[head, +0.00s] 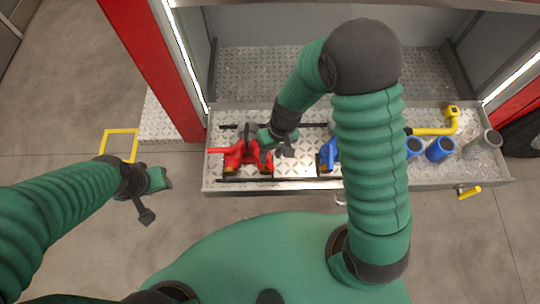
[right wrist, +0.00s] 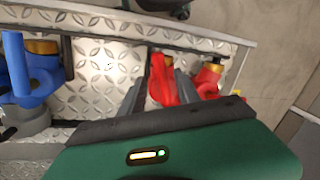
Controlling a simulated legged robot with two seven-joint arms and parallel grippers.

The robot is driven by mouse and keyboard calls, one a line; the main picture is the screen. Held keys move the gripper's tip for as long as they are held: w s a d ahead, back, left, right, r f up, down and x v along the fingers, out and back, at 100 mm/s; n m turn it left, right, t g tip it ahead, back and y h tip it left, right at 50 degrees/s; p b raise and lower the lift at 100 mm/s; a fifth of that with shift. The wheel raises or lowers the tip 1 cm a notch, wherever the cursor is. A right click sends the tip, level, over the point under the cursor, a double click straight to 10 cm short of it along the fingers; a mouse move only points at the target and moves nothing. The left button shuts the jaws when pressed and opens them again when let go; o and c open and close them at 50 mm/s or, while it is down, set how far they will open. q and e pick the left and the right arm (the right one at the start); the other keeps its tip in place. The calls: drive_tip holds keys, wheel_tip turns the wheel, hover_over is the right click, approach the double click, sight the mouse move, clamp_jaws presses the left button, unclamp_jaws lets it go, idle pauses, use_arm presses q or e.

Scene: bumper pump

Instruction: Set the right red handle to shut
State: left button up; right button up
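The red pump fitting (head: 240,157) sits at the left of the metal shelf in the head view, with one red handle sticking out to the left. My right gripper (head: 280,146) is over its right side and hides part of it. In the right wrist view, a red handle (right wrist: 163,82) stands between the two dark fingers of my right gripper (right wrist: 160,88), which are apart. Whether a finger touches it, I cannot tell. Another red part with a brass-coloured collar (right wrist: 208,80) is just right of the fingers. My left gripper (head: 150,200) hangs left of the shelf, away from the fitting.
A blue fitting (head: 327,154) sits right of the red one, partly behind my right arm. Blue caps (head: 439,150), a yellow pipe (head: 435,131) and a grey strainer (head: 485,143) are at the shelf's right end. A red post (head: 155,65) rises at the left.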

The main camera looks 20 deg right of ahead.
drive_tip(key=shift+a+f, duration=0.15)
drive_tip(key=shift+f, duration=0.35)
drive_tip(key=shift+a+f, duration=0.1)
drive_tip(key=shift+a, duration=0.15)
drive_tip(key=shift+c, duration=0.5)
drive_tip(key=shift+d, duration=0.1)
clamp_jaws()
